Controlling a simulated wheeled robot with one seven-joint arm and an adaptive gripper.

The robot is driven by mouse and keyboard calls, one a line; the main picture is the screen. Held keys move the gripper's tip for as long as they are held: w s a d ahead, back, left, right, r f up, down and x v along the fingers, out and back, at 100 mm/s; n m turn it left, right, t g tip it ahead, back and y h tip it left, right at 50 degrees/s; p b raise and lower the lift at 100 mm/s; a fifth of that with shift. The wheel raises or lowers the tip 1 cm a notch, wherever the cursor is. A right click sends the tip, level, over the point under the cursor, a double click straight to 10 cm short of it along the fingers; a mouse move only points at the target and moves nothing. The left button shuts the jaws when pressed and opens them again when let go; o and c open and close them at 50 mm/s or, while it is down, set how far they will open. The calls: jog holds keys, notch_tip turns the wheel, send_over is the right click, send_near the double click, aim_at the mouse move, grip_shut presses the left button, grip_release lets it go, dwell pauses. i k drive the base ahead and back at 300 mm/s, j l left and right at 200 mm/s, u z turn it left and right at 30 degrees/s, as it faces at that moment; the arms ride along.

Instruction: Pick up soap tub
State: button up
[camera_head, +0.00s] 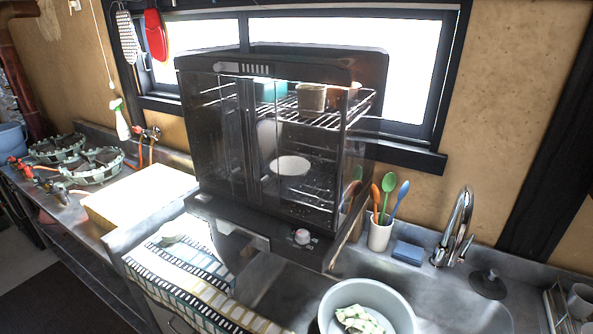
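I cannot tell for sure which thing is the soap tub. A beige tub (312,97) stands on the upper rack inside the dark glass-fronted cabinet (216,140), beside a brown pot (344,95). A teal item (268,89) stands to their left, partly hidden by the cabinet front. A white bowl (291,166) sits lower in the cabinet. My gripper is not in view.
The cabinet fills the middle of the counter. A utensil cup (380,234), blue sponge (407,253) and tap (456,228) stand to its right. A grey basin (398,302) holding a cloth is in front. A pale board (141,197) and gas burners (88,165) are left.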

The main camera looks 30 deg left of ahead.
aim_at(172, 232)
jog(key=j+u, duration=0.1)
jog(key=u, duration=1.7)
jog(key=i+j+u, duration=0.15)
jog(key=i+j, duration=1.25)
jog(key=j, duration=0.15)
jog(key=i+j+z, duration=0.1)
jog(key=z, duration=0.3)
jog(key=i+j+z, duration=0.1)
jog(key=z, duration=0.25)
jog(key=j+z, duration=0.2)
jog(key=z, duration=0.2)
jog(key=i+j+z, duration=0.1)
jog(key=z, duration=0.25)
jog(key=j, duration=0.1)
